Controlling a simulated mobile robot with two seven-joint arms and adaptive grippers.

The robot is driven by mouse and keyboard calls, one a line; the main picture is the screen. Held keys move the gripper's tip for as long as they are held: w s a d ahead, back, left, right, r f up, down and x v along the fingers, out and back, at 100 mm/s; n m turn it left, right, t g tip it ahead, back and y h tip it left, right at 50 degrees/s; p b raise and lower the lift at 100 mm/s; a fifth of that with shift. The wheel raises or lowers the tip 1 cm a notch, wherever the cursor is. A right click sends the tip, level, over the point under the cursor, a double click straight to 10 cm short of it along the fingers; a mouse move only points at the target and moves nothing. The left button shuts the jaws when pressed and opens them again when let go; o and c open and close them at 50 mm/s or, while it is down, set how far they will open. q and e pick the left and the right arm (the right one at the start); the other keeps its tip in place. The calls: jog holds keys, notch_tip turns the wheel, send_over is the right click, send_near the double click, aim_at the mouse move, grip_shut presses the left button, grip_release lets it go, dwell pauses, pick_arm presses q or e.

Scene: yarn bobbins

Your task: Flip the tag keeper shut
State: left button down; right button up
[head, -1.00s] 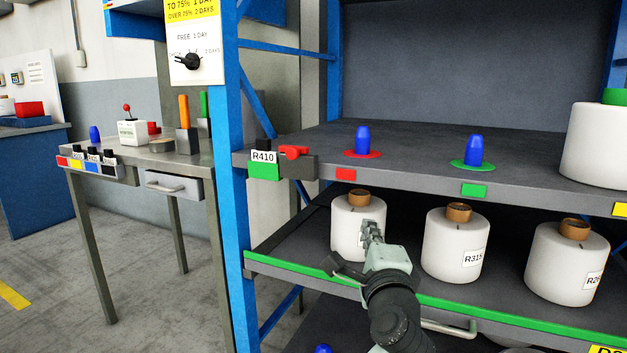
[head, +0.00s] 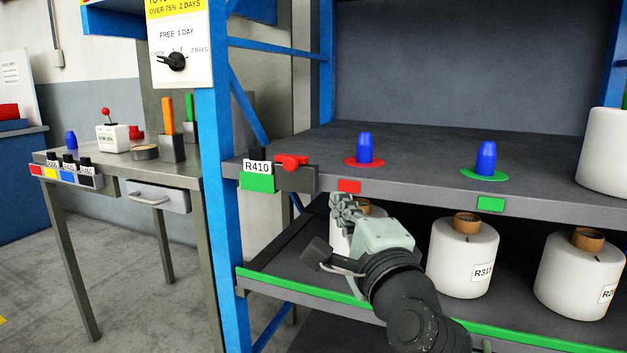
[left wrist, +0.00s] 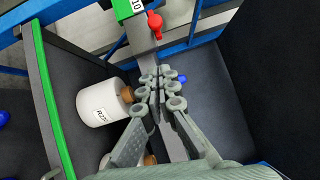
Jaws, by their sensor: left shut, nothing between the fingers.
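The tag keeper (head: 291,162), a red lever on a dark block, sits on the upper shelf's front edge just right of the R410 tag (head: 257,167). The tag stands in a green holder and the red lever lies clear of it, turned to the right. The keeper also shows near the top of the left wrist view (left wrist: 155,24). My left gripper (head: 342,203) is shut and empty, below and right of the keeper and apart from it. Its fingertips show in the left wrist view (left wrist: 155,76). My right gripper is not in view.
Blue cones (head: 364,149) stand on red and green discs on the upper shelf. White yarn bobbins (head: 462,258) stand on the lower shelf, one partly hidden behind my left gripper. A blue rack post (head: 219,200) rises left of the tag. A side table (head: 120,172) stands at left.

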pick_arm(q)
jog(key=p, duration=0.1)
send_near(287, 160)
jog(key=w+d+f, duration=0.1)
jog(key=w+d, duration=0.3)
jog(key=w+a, duration=0.2)
jog(key=shift+a+r+p, duration=0.2)
jog(key=shift+a+p, duration=0.1)
jog(key=shift+p, duration=0.05)
jog(key=shift+w+a, duration=0.2)
jog(key=shift+a, duration=0.15)
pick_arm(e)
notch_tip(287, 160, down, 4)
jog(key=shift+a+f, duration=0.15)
